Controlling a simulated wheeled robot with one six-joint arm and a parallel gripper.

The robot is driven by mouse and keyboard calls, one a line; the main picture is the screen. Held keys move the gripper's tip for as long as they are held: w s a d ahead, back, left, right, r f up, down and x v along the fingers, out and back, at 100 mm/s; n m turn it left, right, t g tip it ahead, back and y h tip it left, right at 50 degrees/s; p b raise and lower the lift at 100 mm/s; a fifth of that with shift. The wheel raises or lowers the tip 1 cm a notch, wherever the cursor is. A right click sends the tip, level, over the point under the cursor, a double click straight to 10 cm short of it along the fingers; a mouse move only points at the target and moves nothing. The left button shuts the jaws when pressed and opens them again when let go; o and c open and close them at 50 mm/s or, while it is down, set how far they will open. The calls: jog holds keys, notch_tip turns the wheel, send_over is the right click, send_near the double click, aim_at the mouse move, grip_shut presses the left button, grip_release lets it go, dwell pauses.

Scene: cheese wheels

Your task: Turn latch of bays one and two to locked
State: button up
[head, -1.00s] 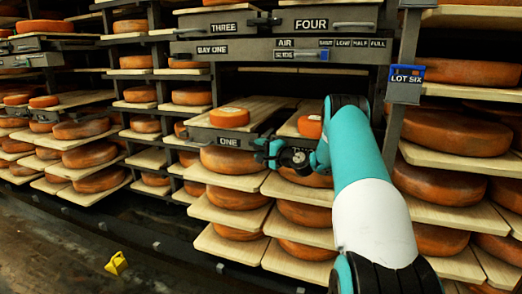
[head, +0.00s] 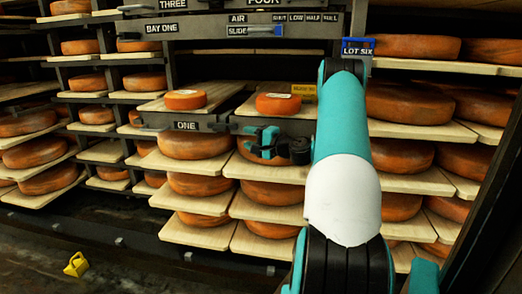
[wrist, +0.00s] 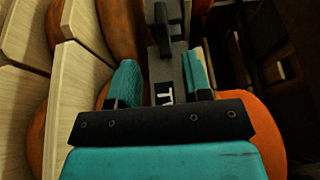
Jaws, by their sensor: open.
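The bay one front plate, labelled ONE (head: 186,125), is in the head view below a small orange cheese on a board. A dark piece at its right end may be its latch; its setting is too small to tell. My gripper (head: 268,148) is open, just right of that plate, in front of the bay two plate. In the wrist view my gripper (wrist: 161,82) has its two teal fingers apart, with the bay two plate (wrist: 164,95), lettered TW, between them. A dark upright latch lever (wrist: 162,30) stands beyond the fingertips. I cannot tell whether anything touches.
Large cheese wheels on boards fill the racks below and right (head: 410,103). A grey panel labelled BAY ONE (head: 166,28) with a blue-handled slide (head: 265,30) hangs above. A blue LOT SIX tag (head: 358,47) is right. A yellow object (head: 76,264) lies on the floor.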

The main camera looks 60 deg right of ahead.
jog(key=shift+s+b, duration=2.15)
jog(key=shift+b, duration=1.4)
jog(key=w+a+r+n+g+y+p, duration=0.1)
jog(key=w+a+n+g+y, duration=0.2)
jog(key=a, duration=0.7)
jog(key=w+a+n+g+y, duration=0.25)
jog(key=w+a+n, duration=0.25)
jog(key=a, duration=0.4)
jog(key=s+a+n+g+y, duration=0.1)
jog(key=s+a+n+g, duration=0.2)
jog(key=a, duration=0.7)
jog(key=s+a+n+g+y, duration=0.2)
jog(key=a+n+g, duration=0.15)
jog(key=a, duration=0.65)
jog(key=s+a+n+g+h+p, duration=0.1)
jog(key=s+a+n+g, duration=0.1)
jog(key=s+a+n, duration=0.35)
jog(key=s+a+f+n+g+h+p, duration=0.1)
jog(key=s+a+n+g+h, duration=0.15)
jog(key=s, duration=0.55)
jog(key=s+a+n+g+h, duration=0.1)
jog(key=s+a+n+g, duration=0.2)
jog(key=s, duration=0.4)
notch_tip(320, 180, up, 38)
jog(key=a+t+p, duration=0.1)
jog(key=p, duration=3.7)
jog(key=shift+s, duration=0.3)
